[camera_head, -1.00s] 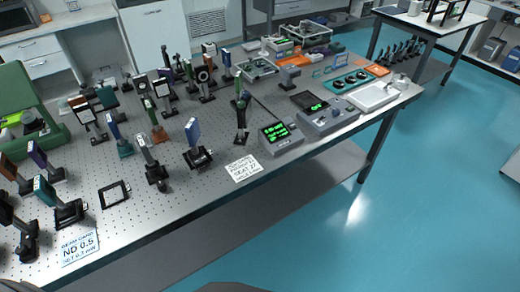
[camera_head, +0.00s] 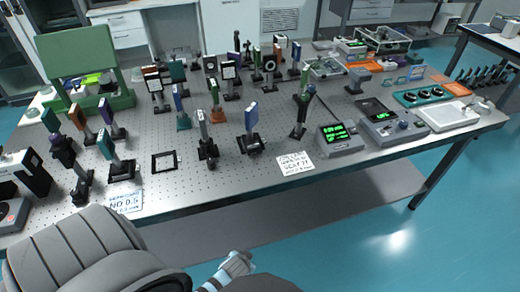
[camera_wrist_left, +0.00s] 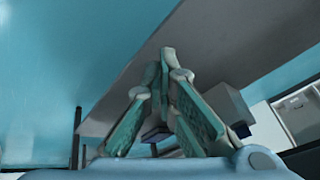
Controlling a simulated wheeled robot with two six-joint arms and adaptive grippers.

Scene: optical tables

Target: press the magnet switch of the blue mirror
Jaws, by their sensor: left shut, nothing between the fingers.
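A blue plate-like optic (camera_head: 251,117), which looks like the blue mirror, stands upright on a black base (camera_head: 250,144) near the table's front edge in the head view. Its switch is too small to make out. A second blue optic (camera_head: 178,100) stands farther back on a teal base. My left gripper (camera_wrist_left: 166,55) shows in the left wrist view, its fingers together at the tips and empty, with the table's underside and blue floor beyond. In the head view my left arm is at the lower left, below the table's front edge, apart from the mirror.
A grey post mount (camera_head: 203,132) stands just left of the mirror and a dark post (camera_head: 301,115) to its right. A white label card (camera_head: 295,163) and a meter with green digits (camera_head: 340,138) lie farther right.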

